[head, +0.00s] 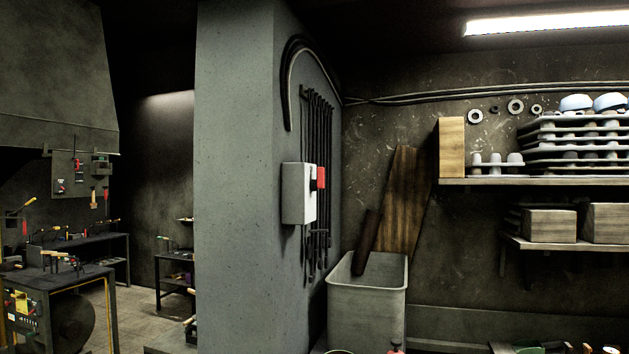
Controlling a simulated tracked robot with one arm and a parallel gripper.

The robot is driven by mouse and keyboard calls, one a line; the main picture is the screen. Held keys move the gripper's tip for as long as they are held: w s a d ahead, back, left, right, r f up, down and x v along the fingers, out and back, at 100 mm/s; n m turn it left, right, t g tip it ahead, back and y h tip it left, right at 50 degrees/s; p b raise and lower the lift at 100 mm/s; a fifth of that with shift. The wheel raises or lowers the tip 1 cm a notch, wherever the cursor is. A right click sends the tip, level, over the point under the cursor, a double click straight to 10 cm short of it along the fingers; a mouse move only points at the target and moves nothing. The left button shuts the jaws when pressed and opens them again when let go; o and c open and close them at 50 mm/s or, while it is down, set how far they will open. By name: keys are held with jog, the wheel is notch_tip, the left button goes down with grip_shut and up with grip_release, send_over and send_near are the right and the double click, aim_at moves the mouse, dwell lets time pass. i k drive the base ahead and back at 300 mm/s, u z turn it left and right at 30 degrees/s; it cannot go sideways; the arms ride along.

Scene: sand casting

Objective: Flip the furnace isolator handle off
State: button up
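A pale grey isolator box (299,194) is fixed to the side of a grey pillar near the middle of the view. A red handle (321,178) sticks out from the box's right-hand face, near its upper part. I see the box at an angle, so I cannot tell the handle's exact setting. My gripper does not show in this view.
Dark rods (317,130) hang on the pillar behind the box. A grey bin (367,305) holding boards stands below and to the right. Loaded shelves (534,182) line the right wall. Workbenches (60,282) stand at the left, with open floor (139,310) beside them.

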aim_at(316, 185)
jog(key=i, duration=0.95)
jog(key=z, duration=0.05)
